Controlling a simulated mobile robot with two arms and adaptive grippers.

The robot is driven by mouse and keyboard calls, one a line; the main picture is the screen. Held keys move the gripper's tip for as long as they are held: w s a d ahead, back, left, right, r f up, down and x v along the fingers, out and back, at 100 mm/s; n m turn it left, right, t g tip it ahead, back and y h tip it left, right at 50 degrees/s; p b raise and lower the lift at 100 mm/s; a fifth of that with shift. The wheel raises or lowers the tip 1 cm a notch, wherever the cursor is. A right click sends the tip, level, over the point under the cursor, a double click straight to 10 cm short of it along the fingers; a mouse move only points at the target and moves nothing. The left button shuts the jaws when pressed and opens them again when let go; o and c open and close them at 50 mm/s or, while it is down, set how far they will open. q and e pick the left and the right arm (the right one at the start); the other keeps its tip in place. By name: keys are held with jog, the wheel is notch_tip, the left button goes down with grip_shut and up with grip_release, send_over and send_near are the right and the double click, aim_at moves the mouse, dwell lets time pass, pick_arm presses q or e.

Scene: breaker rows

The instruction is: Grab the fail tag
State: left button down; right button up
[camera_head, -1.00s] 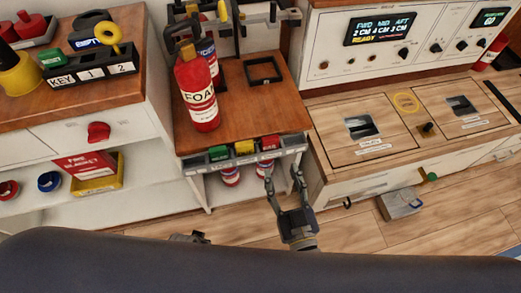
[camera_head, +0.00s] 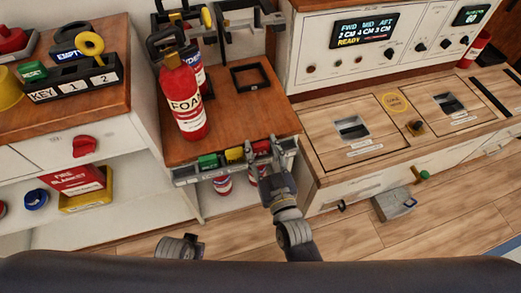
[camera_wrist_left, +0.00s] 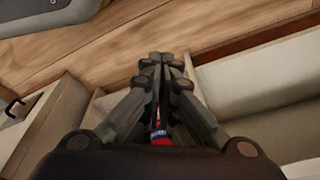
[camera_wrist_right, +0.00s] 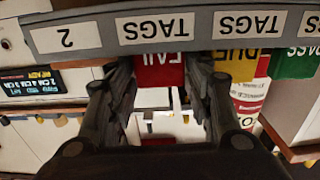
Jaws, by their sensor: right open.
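The red fail tag (camera_head: 261,147) hangs at the right end of the tag rack (camera_head: 205,170) on the front of the wooden bench. In the right wrist view, the tag (camera_wrist_right: 165,72) shows its upside-down lettering between my fingers. My right gripper (camera_head: 264,160) is open, with a finger on each side of the tag; I see a gap to the fingers and no firm contact. My left gripper (camera_wrist_left: 165,60) has its fingertips together, with nothing visible held. In the head view only part of it shows, low at the left.
A yellow tag (camera_head: 234,154) and a green tag (camera_head: 208,161) hang beside the red one. A red foam extinguisher (camera_head: 181,97) stands on the bench above. A wooden-topped cabinet (camera_head: 315,130) stands close on the right. A grey metal box (camera_head: 394,204) lies on the floor.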

jog(key=shift+c, duration=0.6)
jog(key=c, duration=0.4)
jog(key=shift+r, duration=0.1)
